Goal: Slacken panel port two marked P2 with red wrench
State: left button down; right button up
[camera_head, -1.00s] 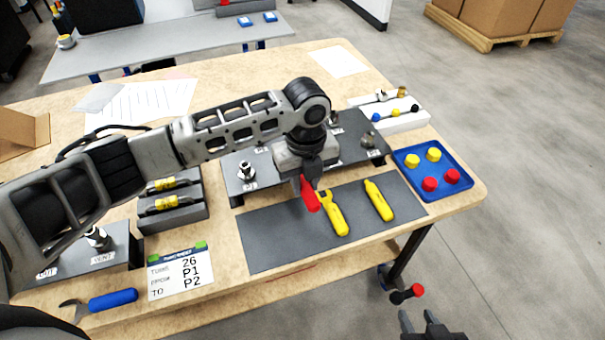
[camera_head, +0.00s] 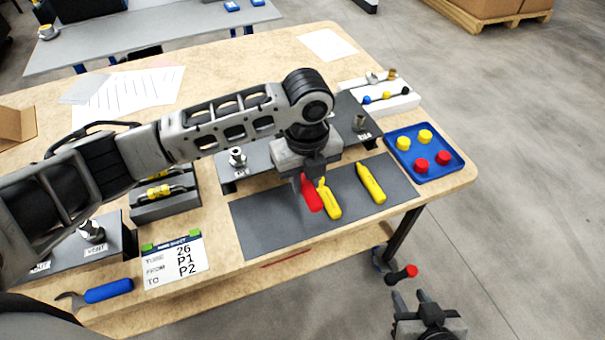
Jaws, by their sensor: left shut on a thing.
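My left gripper (camera_head: 309,176) is shut on the red wrench (camera_head: 312,194), whose red handle points down over the grey mat. The wrench's far end is hidden by the gripper. The dark port panel (camera_head: 262,164) lies behind the gripper. One metal port (camera_head: 237,157) shows at its left and another port (camera_head: 360,122) at its right end. Their labels are too small to read surely. My arm hides the panel's middle, and I cannot make out P2.
Two yellow tools, one partly behind the red wrench (camera_head: 330,204) and one apart (camera_head: 370,184), lie on the grey mat (camera_head: 270,220). A blue tray (camera_head: 440,172) with red and yellow caps stands right. A card (camera_head: 176,262) and a blue-handled wrench (camera_head: 108,291) lie front left.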

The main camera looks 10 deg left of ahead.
pick_arm(q)
jog(key=shift+s+d+r, duration=0.3)
jog(key=shift+s+r, duration=0.1)
jog(key=shift+r, duration=0.05)
notch_tip(320, 180, up, 7)
jog(key=shift+f, duration=0.1)
